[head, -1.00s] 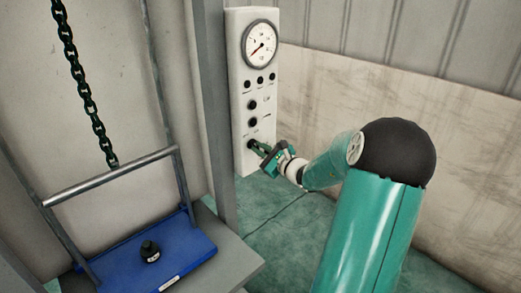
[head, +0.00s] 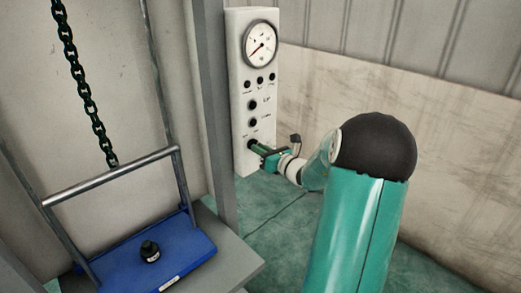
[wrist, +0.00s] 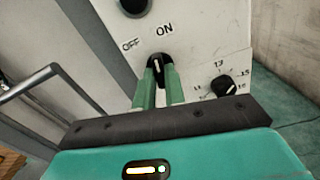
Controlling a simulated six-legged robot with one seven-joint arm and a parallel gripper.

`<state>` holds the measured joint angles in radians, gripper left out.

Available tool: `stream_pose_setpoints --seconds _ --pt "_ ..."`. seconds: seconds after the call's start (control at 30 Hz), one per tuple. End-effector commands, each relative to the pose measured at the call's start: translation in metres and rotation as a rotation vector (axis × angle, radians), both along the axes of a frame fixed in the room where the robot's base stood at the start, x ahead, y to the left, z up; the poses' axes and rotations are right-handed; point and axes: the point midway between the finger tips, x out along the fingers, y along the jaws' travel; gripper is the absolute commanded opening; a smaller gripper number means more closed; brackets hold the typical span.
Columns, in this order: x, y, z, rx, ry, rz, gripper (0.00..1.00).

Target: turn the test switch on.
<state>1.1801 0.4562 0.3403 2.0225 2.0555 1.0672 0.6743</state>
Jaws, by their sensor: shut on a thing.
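The test switch is a black knob with a white line (wrist: 155,64), low on the white panel (wrist: 202,28). The words OFF and ON are printed above it in the wrist view, OFF to the left and ON to the right. The white line stands nearly upright in that picture, on the side of ON more than OFF. My gripper (wrist: 157,84) is shut on the knob, with one green finger on each side. In the head view my gripper (head: 258,148) meets the panel (head: 240,105) at its lower end and hides most of the switch.
A round gauge (head: 261,45) and several black knobs are higher on the panel. A numbered dial (wrist: 226,87) is right of the switch in the wrist view. At left, a blue platform (head: 190,240) bears a black weight (head: 150,251), beneath a hanging chain (head: 83,85). A grey post (head: 213,110) stands beside the panel.

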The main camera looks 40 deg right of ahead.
Motion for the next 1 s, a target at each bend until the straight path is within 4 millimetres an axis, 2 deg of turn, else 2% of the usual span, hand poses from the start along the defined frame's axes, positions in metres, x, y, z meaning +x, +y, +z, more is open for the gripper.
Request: stream_pose_setpoints --seconds 0.2,0.5,1.0 --pt "-0.0002 0.0002 -0.0002 0.173 0.005 0.001 0.00" --pt "-0.0006 -0.0004 -0.0004 0.327 0.010 0.000 0.00" --pt "-0.0007 -0.0003 -0.0006 0.374 0.011 0.000 0.00"
